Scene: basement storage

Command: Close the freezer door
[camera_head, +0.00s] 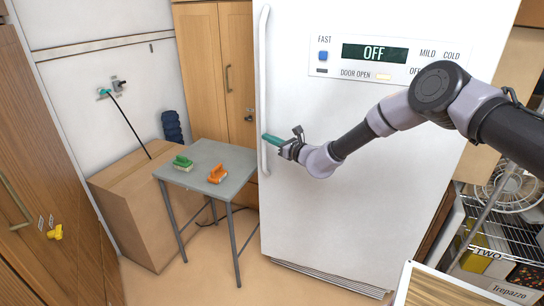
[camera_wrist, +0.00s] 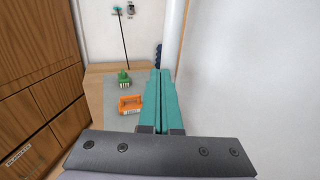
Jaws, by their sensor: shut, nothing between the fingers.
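The freezer (camera_head: 345,200) is a tall white unit in the middle of the head view. Its door front faces me, with a long white vertical handle (camera_head: 263,90) along its left edge. The panel (camera_head: 390,58) reads OFF, with a DOOR OPEN light that looks lit pale yellow. My gripper (camera_head: 266,137) has teal fingers, shut and empty, at the handle's height; whether they touch it I cannot tell. In the wrist view the fingers (camera_wrist: 160,90) lie together, pointing forward, with the white door face (camera_wrist: 245,75) to their right and the handle (camera_wrist: 174,30) just beyond their tips.
A wire shelf (camera_head: 500,235) stands at the right.

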